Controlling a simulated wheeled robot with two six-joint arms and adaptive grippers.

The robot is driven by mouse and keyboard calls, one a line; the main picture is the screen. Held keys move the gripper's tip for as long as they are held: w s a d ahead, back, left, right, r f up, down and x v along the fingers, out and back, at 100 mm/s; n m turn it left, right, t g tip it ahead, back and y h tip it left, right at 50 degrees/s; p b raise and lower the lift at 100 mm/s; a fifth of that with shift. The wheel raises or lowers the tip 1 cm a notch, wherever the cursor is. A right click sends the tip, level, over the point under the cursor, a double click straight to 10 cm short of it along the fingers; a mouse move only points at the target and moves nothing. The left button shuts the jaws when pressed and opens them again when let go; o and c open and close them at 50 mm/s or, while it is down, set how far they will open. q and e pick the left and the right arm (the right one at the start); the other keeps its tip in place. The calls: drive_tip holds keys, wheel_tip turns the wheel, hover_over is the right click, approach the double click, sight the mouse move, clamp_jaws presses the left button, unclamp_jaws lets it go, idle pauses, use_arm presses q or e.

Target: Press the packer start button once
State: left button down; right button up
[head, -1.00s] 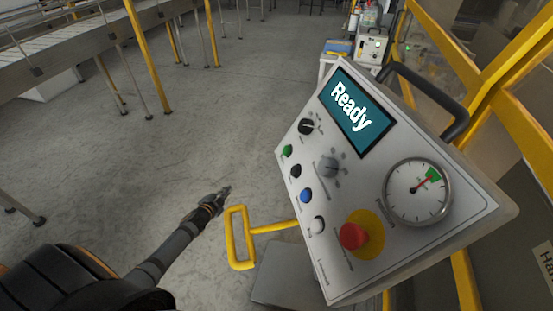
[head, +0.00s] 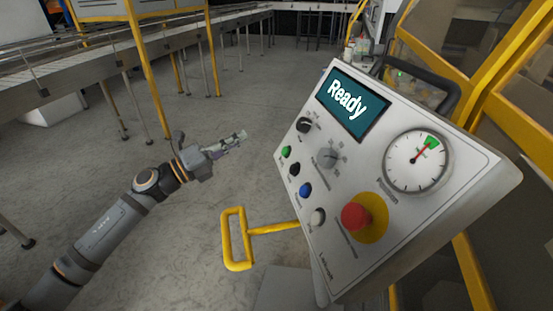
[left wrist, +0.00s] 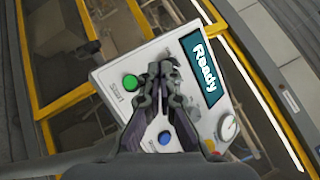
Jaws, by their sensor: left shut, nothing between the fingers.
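The packer control panel (head: 345,270) stands tilted at the right of the head view, its screen (head: 352,104) reading "Ready". The green button (head: 286,152) is at the panel's left edge, and in the left wrist view the green button (left wrist: 131,82) has "Start" printed by it. Below it in the head view are a black, a blue (head: 305,190) and a white button. My left gripper (head: 242,136) is shut and empty, left of the panel and apart from it. In the left wrist view its fingertips (left wrist: 160,68) appear just right of the green button. My right gripper is not in view.
A red emergency stop (head: 356,216) on a yellow disc and a gauge (head: 417,160) sit on the panel's right. A yellow handle frame (head: 236,240) juts out below the panel. A conveyor (head: 100,60) runs along the back left. The floor between is clear.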

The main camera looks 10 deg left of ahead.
sight(285, 151)
use_arm(q)
drive_tip(key=shift+s+d+r, duration=0.1)
drive_tip(key=shift+s+d, duration=0.05)
drive_tip(key=shift+s, duration=0.05)
drive_tip(key=w+d+f+p, duration=0.2)
drive_tip(key=w+d+f, duration=0.1)
drive_tip(key=d, duration=0.3)
drive_tip(key=shift+w+d+f, duration=0.3)
drive_tip(key=shift+d+f, duration=0.1)
drive_tip(key=shift+f, duration=0.3)
idle(1.2)
drive_tip(key=shift+w+d+f, duration=0.15)
drive_tip(key=shift+d+f, duration=0.05)
drive_tip(key=shift+d, duration=0.1)
